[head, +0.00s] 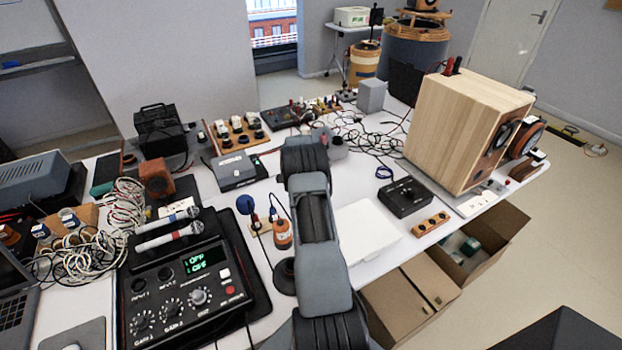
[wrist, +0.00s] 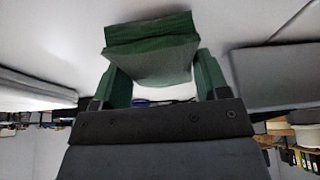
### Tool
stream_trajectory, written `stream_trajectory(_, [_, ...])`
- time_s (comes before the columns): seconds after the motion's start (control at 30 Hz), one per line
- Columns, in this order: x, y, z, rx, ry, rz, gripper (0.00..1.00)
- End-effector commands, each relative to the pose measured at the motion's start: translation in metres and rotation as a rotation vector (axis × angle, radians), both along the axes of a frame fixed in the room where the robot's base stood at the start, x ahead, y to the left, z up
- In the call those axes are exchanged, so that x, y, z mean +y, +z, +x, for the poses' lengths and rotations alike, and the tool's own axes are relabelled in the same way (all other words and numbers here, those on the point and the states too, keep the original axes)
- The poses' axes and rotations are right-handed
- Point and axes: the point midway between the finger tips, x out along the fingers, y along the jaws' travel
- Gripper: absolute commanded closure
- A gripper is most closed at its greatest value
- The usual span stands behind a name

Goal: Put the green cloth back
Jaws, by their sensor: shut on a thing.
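The green cloth (wrist: 152,48) shows in the wrist view as a thick folded bundle. My gripper (wrist: 160,78) is shut on it, with one green-looking finger at each side. A pale surface lies behind the cloth in that view; I cannot tell whether the cloth touches it. In the head view my arm reaches away over the white table (head: 350,185), and it hides my gripper and the cloth.
A mixer (head: 185,280) and tangled cables crowd the left. A wooden speaker (head: 465,130) stands at the right, near a black box (head: 405,197).

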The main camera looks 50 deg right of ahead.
Motion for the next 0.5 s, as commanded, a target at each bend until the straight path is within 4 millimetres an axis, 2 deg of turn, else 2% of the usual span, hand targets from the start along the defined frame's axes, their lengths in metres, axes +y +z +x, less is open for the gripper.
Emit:
stream_trajectory(0.03, [0.0003,-0.0164,0.0003,0.000,0.000,0.000,0.54])
stream_trajectory(0.37, [0.0014,-0.0233,0.0010,0.000,0.002,0.000,0.54])
stream_trajectory(0.4, [0.0017,-0.0238,0.0012,0.000,0.003,0.000,0.28])
stream_trajectory(0.5, [0.0020,-0.0245,0.0015,0.000,0.003,0.000,0.18])
